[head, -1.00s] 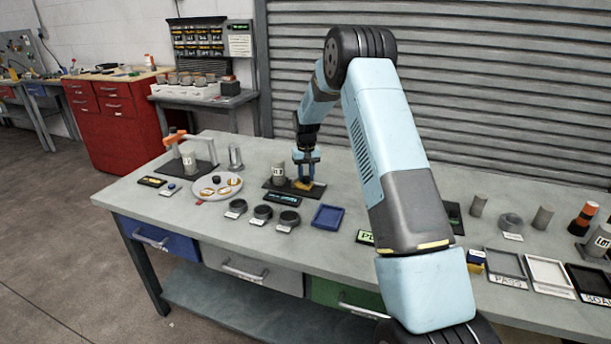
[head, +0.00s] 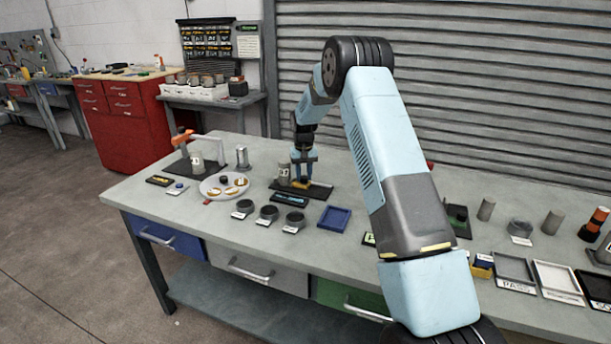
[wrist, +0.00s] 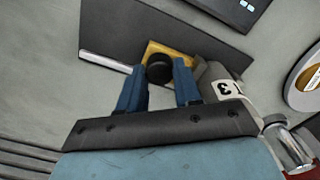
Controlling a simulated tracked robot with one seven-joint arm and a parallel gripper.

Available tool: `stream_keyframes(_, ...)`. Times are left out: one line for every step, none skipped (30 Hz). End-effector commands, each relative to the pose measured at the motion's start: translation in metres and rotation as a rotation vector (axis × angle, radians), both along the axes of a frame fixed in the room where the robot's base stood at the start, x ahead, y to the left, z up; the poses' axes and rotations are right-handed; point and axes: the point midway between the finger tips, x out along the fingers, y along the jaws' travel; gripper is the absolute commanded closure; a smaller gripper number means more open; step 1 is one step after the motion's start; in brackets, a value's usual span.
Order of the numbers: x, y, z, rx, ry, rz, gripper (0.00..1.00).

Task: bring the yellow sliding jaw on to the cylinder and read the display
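The yellow sliding jaw (head: 301,184) sits on a dark base plate (head: 318,192) and carries a black knob (wrist: 160,69). My gripper (head: 303,174) points down over the jaw. In the wrist view its blue fingers (wrist: 160,72) lie against both sides of the knob. The grey cylinder (head: 284,174) stands upright just left of the jaw. In the wrist view the cylinder (wrist: 222,84), with a numbered white label, is right beside the jaw; I cannot tell whether they touch. The display (head: 289,200) lies in front of the plate, its digits too small to read.
A plate with rings (head: 213,193), several dark round holders (head: 269,212) and a blue tray (head: 334,217) lie nearby. My own arm hides part of the bench to the right.

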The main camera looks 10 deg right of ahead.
Motion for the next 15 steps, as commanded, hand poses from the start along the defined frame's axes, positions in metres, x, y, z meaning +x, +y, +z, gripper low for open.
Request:
stream_keyframes(0.0002,0.0007,0.0002,0.001,-0.001,0.0,0.63)
stream_keyframes(0.0002,0.0007,0.0002,0.001,-0.001,0.0,0.6)
stream_keyframes(0.0002,0.0006,0.0002,0.001,-0.001,0.0,0.56)
stream_keyframes(0.0002,0.0005,0.0002,0.001,-0.001,0.0,0.53)
stream_keyframes(0.0001,0.0004,0.0002,0.001,-0.001,0.0,0.5)
stream_keyframes(0.0001,0.0003,0.0002,0.001,-0.001,0.0,0.47)
stream_keyframes(0.0001,0.0003,0.0002,0.001,-0.001,0.0,0.44)
stream_keyframes(0.0001,0.0002,0.0002,0.001,-0.001,0.0,0.41)
stream_keyframes(0.0001,0.0001,0.0002,0.001,-0.001,0.0,0.41)
stream_keyframes(0.0001,0.0001,0.0002,0.001,-0.001,0.0,0.41)
stream_keyframes(0.0,0.0,0.0001,0.001,-0.001,0.0,0.41)
stream_keyframes(0.0,-0.0001,0.0001,0.001,-0.001,0.0,0.41)
stream_keyframes(0.0,-0.0001,0.0001,0.001,-0.001,0.0,0.41)
stream_keyframes(0.0,-0.0001,0.0002,0.001,-0.001,0.0,0.41)
stream_keyframes(0.0,-0.0001,0.0008,0.001,-0.001,0.0,0.41)
